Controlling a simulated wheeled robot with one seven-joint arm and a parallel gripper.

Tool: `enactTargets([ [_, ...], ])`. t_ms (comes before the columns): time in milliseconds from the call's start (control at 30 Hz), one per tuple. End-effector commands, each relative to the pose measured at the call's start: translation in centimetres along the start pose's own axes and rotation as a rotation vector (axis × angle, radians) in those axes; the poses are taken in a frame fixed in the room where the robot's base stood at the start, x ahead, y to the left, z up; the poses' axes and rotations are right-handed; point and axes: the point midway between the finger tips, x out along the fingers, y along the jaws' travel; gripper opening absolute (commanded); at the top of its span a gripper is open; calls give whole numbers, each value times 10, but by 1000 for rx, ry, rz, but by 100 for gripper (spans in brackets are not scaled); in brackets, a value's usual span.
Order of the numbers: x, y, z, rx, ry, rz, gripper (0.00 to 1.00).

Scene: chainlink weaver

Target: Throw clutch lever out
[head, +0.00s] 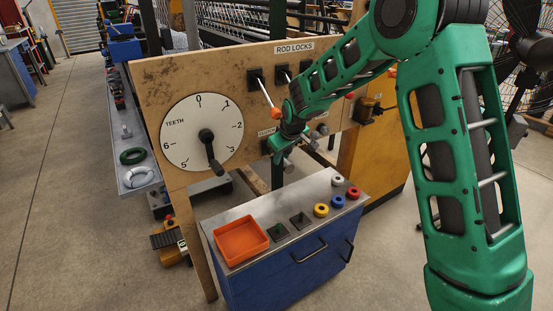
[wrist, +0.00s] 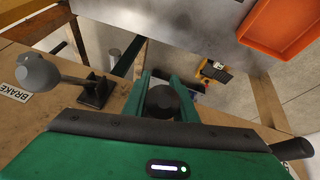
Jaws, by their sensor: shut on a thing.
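The clutch lever is mostly hidden behind my gripper (head: 277,165) in the head view, below a partly covered label on the wooden panel. In the wrist view a dark round knob (wrist: 162,102), which I take to be the clutch lever's end, sits between the two green fingers of my gripper (wrist: 163,92). The fingers are shut on it. The lever's shaft and its base on the panel cannot be made out, so its angle is unclear.
The brake lever (wrist: 45,75) with a grey knob stands beside my gripper in the wrist view. The panel (head: 160,75) carries a teeth dial (head: 190,120) and rod lock levers. A blue cabinet (head: 265,285) below holds an orange tray (head: 241,240) and several coloured rings.

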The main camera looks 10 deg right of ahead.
Motion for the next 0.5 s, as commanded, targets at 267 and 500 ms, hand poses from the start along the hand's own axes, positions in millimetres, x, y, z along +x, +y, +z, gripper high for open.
enactTargets([
  [267,2,1,1,1,-1,0,0],
  [500,1,2,1,2,0,1,44],
])
